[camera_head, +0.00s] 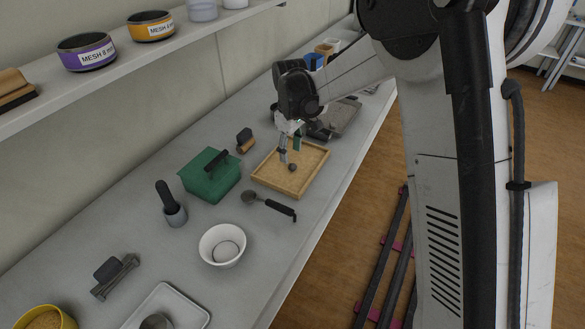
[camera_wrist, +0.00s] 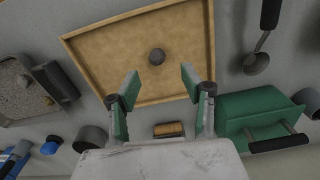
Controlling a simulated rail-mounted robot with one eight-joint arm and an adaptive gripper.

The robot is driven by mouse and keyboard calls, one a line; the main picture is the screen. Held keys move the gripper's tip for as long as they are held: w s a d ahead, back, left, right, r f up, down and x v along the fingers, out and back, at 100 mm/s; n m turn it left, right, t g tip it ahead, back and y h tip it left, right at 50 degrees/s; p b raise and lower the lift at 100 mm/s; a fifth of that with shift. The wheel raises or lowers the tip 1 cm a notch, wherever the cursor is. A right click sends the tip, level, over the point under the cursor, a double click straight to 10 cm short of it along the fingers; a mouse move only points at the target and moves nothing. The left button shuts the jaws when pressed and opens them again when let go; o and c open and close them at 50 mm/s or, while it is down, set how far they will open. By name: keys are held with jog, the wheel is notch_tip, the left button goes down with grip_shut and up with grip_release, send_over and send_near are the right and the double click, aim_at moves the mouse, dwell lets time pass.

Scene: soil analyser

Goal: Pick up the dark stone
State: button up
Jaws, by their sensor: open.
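The dark stone (camera_head: 292,167) is a small round dark grey lump lying in a shallow wooden tray (camera_head: 313,181) on the bench. In the wrist view the stone (camera_wrist: 156,57) lies on the tan floor of the tray (camera_wrist: 82,65), a little beyond my fingertips and about midway between them. My gripper (camera_head: 290,155) is over the tray, close to the stone, with its fingers pointing down. In the wrist view my gripper (camera_wrist: 158,82) is open and empty, with green-lined fingers spread apart. The stone is apart from both fingers.
A green lidded box (camera_head: 208,178) stands left of the tray. A spoon with a black handle (camera_head: 268,205) lies in front of it. A small brush (camera_head: 245,141) and a grey tray of soil (camera_head: 343,117) are close by. A white bowl (camera_head: 222,246) stands nearer.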

aim_at(292, 165)
jog(key=shift+d+f, duration=0.15)
jog(key=shift+f, duration=1.35)
jog(key=shift+d+f, duration=0.15)
jog(key=shift+f, duration=1.3)
jog(key=c, duration=1)
jog(key=shift+r, duration=0.1)
